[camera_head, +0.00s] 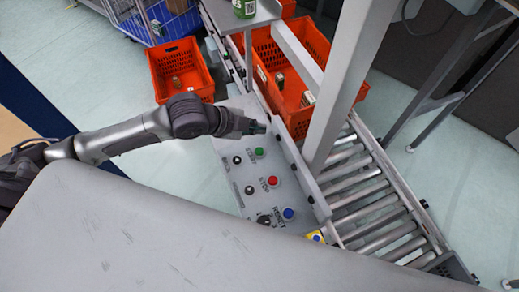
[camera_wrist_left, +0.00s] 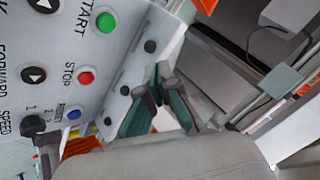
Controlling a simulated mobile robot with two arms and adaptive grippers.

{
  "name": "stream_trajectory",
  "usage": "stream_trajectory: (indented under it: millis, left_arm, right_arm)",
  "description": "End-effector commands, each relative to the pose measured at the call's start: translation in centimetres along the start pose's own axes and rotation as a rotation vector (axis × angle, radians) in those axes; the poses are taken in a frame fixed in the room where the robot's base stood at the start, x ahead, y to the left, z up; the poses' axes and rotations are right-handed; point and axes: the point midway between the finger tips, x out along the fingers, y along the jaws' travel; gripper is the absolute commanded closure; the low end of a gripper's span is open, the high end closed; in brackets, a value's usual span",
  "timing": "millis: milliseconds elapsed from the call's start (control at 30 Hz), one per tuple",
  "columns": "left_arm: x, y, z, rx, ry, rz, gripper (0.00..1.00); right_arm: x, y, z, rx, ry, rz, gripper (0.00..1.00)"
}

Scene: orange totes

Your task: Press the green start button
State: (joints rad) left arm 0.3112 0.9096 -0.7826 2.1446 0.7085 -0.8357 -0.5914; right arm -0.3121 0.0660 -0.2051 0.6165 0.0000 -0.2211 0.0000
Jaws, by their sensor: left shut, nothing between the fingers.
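The green start button (camera_head: 259,153) sits on the grey control panel (camera_head: 232,165), above the red stop button (camera_head: 273,181) and a blue button (camera_head: 288,213). In the left wrist view the green button (camera_wrist_left: 105,22) is at the top, next to the word START. My left gripper (camera_head: 262,128) is shut and empty. In the head view it shows just above the green button, near the panel's upper end. In the left wrist view its fingertips (camera_wrist_left: 160,72) point up, to the right of the buttons. The gap to the panel cannot be judged. My right gripper is out of view.
A roller conveyor (camera_head: 365,195) and a grey upright post (camera_head: 347,85) stand right of the panel. Orange totes (camera_head: 183,72) with small items lie beyond it. A blue crate (camera_head: 172,25) is at the back. A large grey surface (camera_head: 150,225) fills the front.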

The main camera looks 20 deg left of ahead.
Motion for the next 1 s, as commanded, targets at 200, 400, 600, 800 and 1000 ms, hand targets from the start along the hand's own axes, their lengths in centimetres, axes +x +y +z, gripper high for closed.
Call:
stream_trajectory:
  millis: [200, 400, 600, 800, 1000]
  left_arm:
    - [1.9, 1.5, 1.4, 0.0, 0.0, 0.001, 1.0]
    - [3.8, 2.8, 2.8, 0.0, 0.001, 0.0, 1.0]
    - [5.2, 3.8, 3.8, -0.001, 0.0, 0.001, 1.0]
    - [5.8, 4.2, 4.2, 0.0, 0.001, 0.0, 1.0]
    - [5.8, 4.2, 4.1, 0.0, 0.001, 0.0, 1.0]
  right_arm:
    - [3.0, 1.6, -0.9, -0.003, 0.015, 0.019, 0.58]
    - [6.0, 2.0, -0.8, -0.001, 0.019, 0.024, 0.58]
    - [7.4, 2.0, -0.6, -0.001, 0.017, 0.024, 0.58]
    - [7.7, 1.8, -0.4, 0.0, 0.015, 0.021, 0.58]
    - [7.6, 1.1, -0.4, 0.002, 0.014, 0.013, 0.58]
